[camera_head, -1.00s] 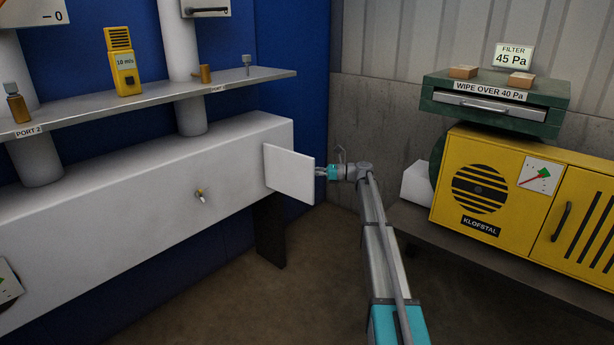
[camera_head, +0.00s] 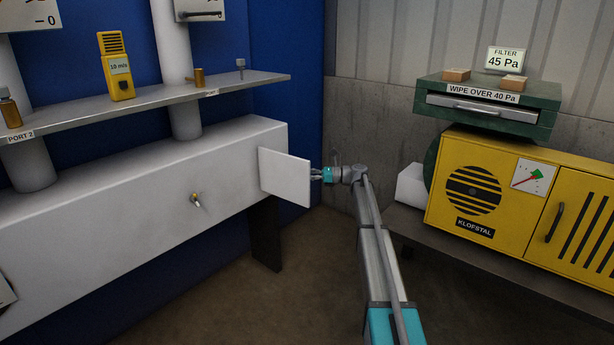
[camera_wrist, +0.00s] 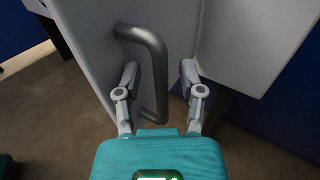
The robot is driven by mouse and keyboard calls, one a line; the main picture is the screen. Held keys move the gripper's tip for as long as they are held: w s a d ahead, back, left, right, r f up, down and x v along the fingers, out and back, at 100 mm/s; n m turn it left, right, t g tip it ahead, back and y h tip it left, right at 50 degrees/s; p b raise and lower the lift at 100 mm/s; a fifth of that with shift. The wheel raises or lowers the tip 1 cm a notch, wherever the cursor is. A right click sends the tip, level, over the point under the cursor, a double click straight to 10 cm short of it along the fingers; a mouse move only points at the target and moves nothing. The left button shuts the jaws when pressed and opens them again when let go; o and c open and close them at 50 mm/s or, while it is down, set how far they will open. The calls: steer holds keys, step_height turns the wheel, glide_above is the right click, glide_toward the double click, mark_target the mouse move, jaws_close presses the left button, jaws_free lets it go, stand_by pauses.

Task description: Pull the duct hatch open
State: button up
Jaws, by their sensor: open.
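The duct hatch (camera_head: 285,177) is a white flat panel at the right end of the long white duct (camera_head: 120,200). In the head view it stands swung out at an angle from the duct. My gripper (camera_head: 317,174) is at the hatch's far right edge, partly hidden behind the panel. In the wrist view the hatch (camera_wrist: 95,45) carries a grey bar handle (camera_wrist: 155,75). My gripper (camera_wrist: 160,80) is open, with a finger on either side of the handle's lower part. A gap shows between the handle and the right finger; I cannot tell whether the left finger touches it.
A shelf (camera_head: 150,103) with a yellow meter (camera_head: 117,67) runs above the duct. A dark leg (camera_head: 265,235) stands below the hatch. The floor in front is clear.

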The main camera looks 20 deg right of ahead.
steer(key=shift+d, duration=0.15)
steer(key=v, duration=1.1)
steer(key=shift+s+d, duration=0.15)
steer(key=shift+d, duration=0.2)
steer(key=s+a+f+n+g+h+p, duration=0.15)
steer(key=s+a+f+n+h, duration=0.3)
steer(key=s+a, duration=0.55)
steer(key=s+a+f+n+g+h+p, duration=0.1)
steer(key=s+a+f+n+g+h, duration=0.2)
steer(key=s+a+f+n, duration=0.5)
steer(key=s+a+n+g+h+p, duration=0.15)
steer(key=s+n+h, duration=0.35)
steer(key=s, duration=0.8)
steer(key=s+a+n+h+p, duration=0.25)
steer(key=s+n+h, duration=0.2)
steer(key=s, duration=0.75)
step_height(320, 180, up, 36)
steer(key=p, duration=3.6)
steer(key=shift+a+r, duration=0.25)
steer(key=shift+a, duration=0.1)
